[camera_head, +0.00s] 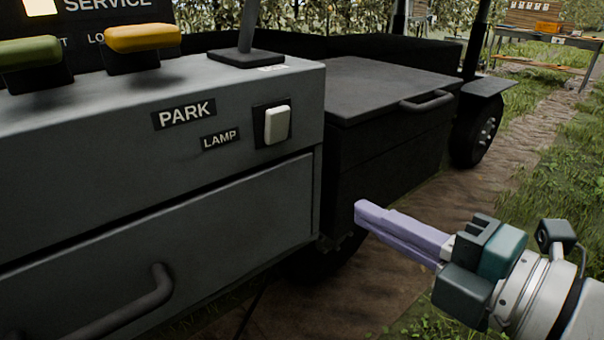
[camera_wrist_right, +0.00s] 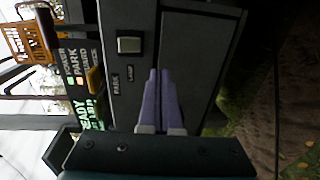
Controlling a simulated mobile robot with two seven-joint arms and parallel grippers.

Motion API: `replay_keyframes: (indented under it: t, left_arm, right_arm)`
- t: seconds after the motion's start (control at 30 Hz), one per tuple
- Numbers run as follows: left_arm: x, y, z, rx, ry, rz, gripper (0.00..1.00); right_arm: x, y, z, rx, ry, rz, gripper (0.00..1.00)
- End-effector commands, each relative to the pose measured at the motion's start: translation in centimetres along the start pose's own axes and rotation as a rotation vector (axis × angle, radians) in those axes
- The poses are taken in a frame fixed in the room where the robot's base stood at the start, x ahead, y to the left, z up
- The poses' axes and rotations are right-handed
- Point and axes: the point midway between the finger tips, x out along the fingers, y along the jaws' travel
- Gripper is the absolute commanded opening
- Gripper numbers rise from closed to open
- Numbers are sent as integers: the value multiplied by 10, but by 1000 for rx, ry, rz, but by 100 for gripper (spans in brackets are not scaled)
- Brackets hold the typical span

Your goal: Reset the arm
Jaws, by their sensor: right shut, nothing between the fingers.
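My right gripper (camera_head: 362,215) comes in from the lower right in the head view. Its purple fingers are together and hold nothing. The fingertips are in front of the dark box beside the grey console, below and to the right of the lamp switch; I cannot tell the exact gap. In the right wrist view the shut fingers (camera_wrist_right: 159,75) point toward the console (camera_wrist_right: 120,90), with the white lamp switch (camera_wrist_right: 129,43) to their upper left. The lamp switch also shows in the head view (camera_head: 277,125). My left gripper is out of view.
The grey console front has a drawer with a dark handle (camera_head: 125,305). Green (camera_head: 30,53) and orange (camera_head: 143,38) levers stand on top. A black lidded box (camera_head: 385,88) sits behind. A wheel (camera_head: 478,128) is farther back. Grass and a path lie to the right.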

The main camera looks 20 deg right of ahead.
Motion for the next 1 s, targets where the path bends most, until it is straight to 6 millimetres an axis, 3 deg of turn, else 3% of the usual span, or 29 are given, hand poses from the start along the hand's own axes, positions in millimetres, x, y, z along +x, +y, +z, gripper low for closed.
replay_keyframes:
  t: [0.37,0.47,0.57,0.77,1.0]
  left_arm:
    - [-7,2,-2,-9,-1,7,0]
    - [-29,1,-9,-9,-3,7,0]
    - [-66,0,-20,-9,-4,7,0]
    - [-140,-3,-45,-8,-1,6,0]
    - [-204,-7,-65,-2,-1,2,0]
  right_arm:
    - [0,6,1,28,-15,-13,0]
    - [-4,24,5,142,-78,-69,0]
    - [-17,48,10,362,-202,-176,0]
    - [-72,88,2,904,-533,-434,0]
    - [-154,132,-36,1363,-904,-682,0]
